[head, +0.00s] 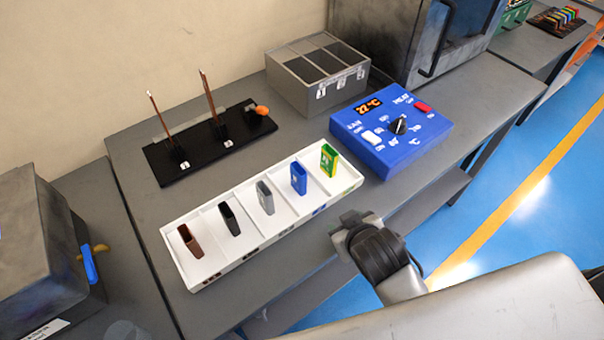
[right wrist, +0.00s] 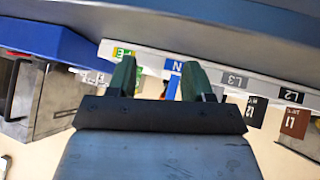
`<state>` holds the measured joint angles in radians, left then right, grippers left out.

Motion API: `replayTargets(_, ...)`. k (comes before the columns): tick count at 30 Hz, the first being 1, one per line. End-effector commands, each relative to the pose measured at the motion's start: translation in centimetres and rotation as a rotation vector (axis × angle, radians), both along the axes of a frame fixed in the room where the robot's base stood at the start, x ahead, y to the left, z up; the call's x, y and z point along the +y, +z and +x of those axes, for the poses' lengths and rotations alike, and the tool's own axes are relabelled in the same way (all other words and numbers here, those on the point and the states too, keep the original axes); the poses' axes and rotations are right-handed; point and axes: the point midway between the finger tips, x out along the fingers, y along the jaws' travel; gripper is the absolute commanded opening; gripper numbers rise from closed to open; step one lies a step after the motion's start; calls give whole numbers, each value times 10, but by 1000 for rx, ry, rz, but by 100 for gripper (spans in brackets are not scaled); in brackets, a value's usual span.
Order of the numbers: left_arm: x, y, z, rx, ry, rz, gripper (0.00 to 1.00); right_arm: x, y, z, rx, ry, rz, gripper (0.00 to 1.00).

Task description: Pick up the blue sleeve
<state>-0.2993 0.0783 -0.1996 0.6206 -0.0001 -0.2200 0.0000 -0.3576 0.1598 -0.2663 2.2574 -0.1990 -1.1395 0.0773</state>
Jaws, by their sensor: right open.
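The blue sleeve (head: 298,178) stands upright in its compartment of the white tray (head: 212,270), between the grey sleeve (head: 265,197) and the green-and-yellow sleeve (head: 328,160). My right gripper (head: 350,222) is in front of the tray, to the right of the blue sleeve and apart from it. In the right wrist view the two dark fingers of my right gripper (right wrist: 157,66) are open and empty. The blue sleeve (right wrist: 172,88) shows between them, beyond the fingers and nearer the right one. My left gripper is not in view.
A black sleeve (head: 229,218) and a brown sleeve (head: 190,241) stand in the tray's left compartments. A blue control box (head: 390,135) sits right of the tray. Behind are a black stand with upright rods (head: 207,148) and a grey case (head: 316,75). Bare tabletop (head: 150,215) lies left of the tray.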

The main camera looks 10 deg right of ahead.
Motion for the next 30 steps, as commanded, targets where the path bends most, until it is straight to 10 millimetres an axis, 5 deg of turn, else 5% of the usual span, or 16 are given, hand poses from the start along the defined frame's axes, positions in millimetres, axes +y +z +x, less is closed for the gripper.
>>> replayTargets(5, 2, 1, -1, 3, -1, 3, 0, 34, 61, 67, -375, 111, -46, 51)
replayTargets(9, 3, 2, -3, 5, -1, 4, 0, 86, 140, 110, -791, 303, -98, 51)
replayTargets(13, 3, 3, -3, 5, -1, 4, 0, 151, 209, 115, -1177, 586, -157, 51)
replayTargets(17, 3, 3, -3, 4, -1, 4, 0, 212, 244, 91, -1484, 957, -239, 51)
replayTargets(20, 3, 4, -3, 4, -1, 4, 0, 249, 243, 66, -1635, 1300, -326, 51)
replayTargets(24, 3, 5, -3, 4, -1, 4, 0, 269, 207, 44, -1670, 1841, -499, 51)
replayTargets(26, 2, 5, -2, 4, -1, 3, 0, 265, 184, 43, -1606, 2083, -592, 51)
replayTargets(30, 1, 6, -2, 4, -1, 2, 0, 222, 134, 65, -1242, 2599, -842, 51)
